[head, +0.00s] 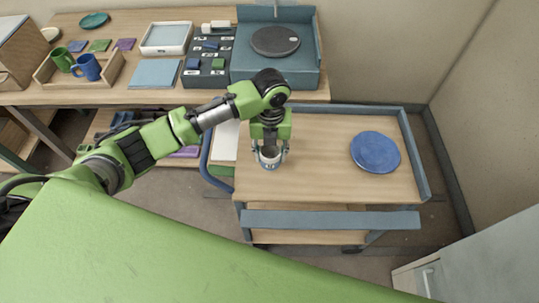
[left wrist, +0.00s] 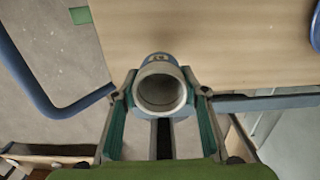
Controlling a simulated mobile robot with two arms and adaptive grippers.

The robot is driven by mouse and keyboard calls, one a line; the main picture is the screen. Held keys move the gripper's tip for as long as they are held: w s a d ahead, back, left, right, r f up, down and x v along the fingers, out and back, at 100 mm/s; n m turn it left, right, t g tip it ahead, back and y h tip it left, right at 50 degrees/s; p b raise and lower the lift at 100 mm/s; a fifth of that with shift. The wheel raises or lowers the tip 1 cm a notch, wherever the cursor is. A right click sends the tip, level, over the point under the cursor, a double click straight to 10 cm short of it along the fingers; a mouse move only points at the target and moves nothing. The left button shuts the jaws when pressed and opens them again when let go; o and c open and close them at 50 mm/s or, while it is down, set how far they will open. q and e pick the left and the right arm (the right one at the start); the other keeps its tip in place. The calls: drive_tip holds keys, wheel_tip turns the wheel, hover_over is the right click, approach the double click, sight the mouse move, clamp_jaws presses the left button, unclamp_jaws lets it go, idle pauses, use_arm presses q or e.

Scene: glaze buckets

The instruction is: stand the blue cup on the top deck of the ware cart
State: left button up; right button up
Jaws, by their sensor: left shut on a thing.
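My left gripper (head: 270,152) is shut on a small blue cup (head: 269,163) with a pale rim. The cup is upright over the left part of the wooden top deck of the ware cart (head: 320,185). In the left wrist view the cup (left wrist: 161,90) sits between the two fingers of the left gripper (left wrist: 160,98), its open mouth toward the camera and empty. I cannot tell whether its base touches the deck. My right gripper is not in view.
A round blue plate (head: 375,152) lies on the deck's right side. The middle of the deck is clear. The workbench behind holds a tray with a green mug (head: 62,59) and a blue mug (head: 87,67).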

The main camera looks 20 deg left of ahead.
sight(269, 157)
use_arm(q)
drive_tip(key=shift+w+a+f, duration=0.2)
drive_tip(key=shift+w+f, duration=0.15)
drive_tip(key=shift+f, duration=0.15)
drive_tip(key=shift+w+a+f, duration=0.15)
drive_tip(key=shift+w+f, duration=0.2)
drive_tip(key=shift+f, duration=0.1)
drive_tip(key=shift+w+f, duration=0.1)
drive_tip(key=shift+f, duration=1.5)
drive_tip(key=shift+f, duration=0.1)
drive_tip(key=o, duration=1.2)
wheel_tip(269, 157, up, 12)
drive_tip(key=shift+b, duration=0.45)
